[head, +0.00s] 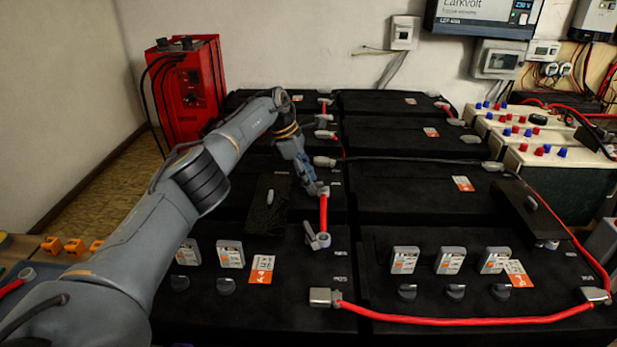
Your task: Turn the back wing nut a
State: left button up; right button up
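My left arm reaches in from the left, and my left gripper (318,187) points down at the far end of a short red cable link (323,213). The gripper's fingertips overlap the terminal there, so any wing nut under them is hidden. I cannot tell if the fingers touch it or are shut on it. At the near end of the link, a grey wing nut (317,240) stands in clear view on its terminal. My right gripper is not in view.
Black battery blocks (420,240) fill the middle. A long red cable (460,320) runs along the front from a grey terminal clamp (325,297). A red charger (185,90) stands back left, and a white-topped battery (540,150) stands at right.

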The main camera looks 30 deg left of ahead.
pick_arm(q)
jog(key=v, duration=1.2)
jog(key=shift+s+r, duration=0.1)
